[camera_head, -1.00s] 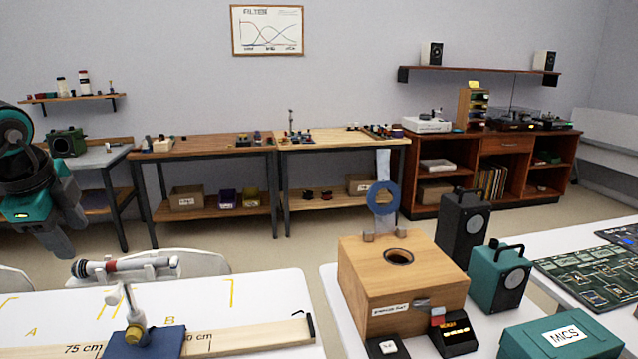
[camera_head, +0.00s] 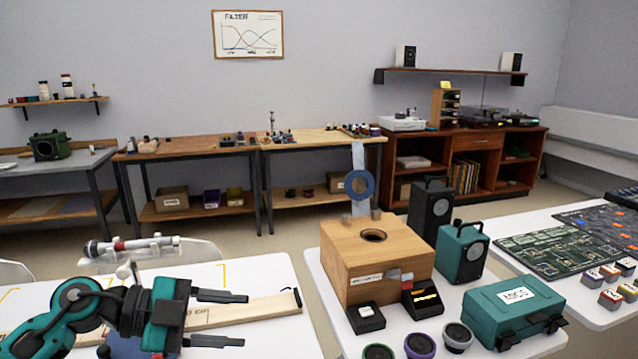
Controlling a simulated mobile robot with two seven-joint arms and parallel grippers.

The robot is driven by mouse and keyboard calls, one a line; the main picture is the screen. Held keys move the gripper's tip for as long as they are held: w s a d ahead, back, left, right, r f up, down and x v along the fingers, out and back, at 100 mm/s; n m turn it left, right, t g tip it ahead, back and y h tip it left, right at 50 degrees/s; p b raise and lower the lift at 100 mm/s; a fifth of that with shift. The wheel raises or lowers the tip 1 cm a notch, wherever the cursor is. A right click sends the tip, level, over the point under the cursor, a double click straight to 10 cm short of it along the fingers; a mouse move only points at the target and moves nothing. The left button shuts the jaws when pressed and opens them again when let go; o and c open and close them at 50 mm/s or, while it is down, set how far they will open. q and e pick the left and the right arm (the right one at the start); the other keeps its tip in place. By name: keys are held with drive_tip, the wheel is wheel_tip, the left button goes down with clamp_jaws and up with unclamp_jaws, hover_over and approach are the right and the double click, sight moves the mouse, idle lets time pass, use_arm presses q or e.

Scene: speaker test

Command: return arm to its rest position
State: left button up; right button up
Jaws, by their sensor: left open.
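My left arm comes in from the lower left over the white table (camera_head: 268,262). Its gripper (camera_head: 232,318) points to the right, with its two dark fingers apart and nothing between them. It is above the wooden ruler board (camera_head: 272,308) and hides much of it. A blue base (camera_head: 158,346) shows partly under the arm. A microphone-like cylinder (camera_head: 132,245) lies held level behind the arm, apart from it. My right gripper is not in view.
On the right-hand table stand a wooden box (camera_head: 350,280) with a round hole, a dark speaker (camera_head: 430,208), a teal speaker (camera_head: 462,252) and a teal MICS case (camera_head: 515,308). Circuit boards (camera_head: 550,250) lie farther right. Floor shows between the tables and back benches.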

use_arm(q)
drive_tip(key=s+a+f+n+t+y, duration=0.1)
drive_tip(key=s+f+n+t+y, duration=0.1)
drive_tip(key=s+f+n+y, duration=0.2)
drive_tip(key=s+a+f+n+t+y, duration=0.1)
drive_tip(key=s+f+n+y, duration=0.3)
drive_tip(key=f+n, duration=0.6)
drive_tip(key=s+f+n+t+y, duration=0.3)
drive_tip(key=s+f+n, duration=0.4)
drive_tip(key=f, duration=0.6)
drive_tip(key=shift+s+a+f+t+y, duration=0.15)
drive_tip(key=shift+s+a+t+y, duration=0.05)
drive_tip(key=shift+a+t+y, duration=0.25)
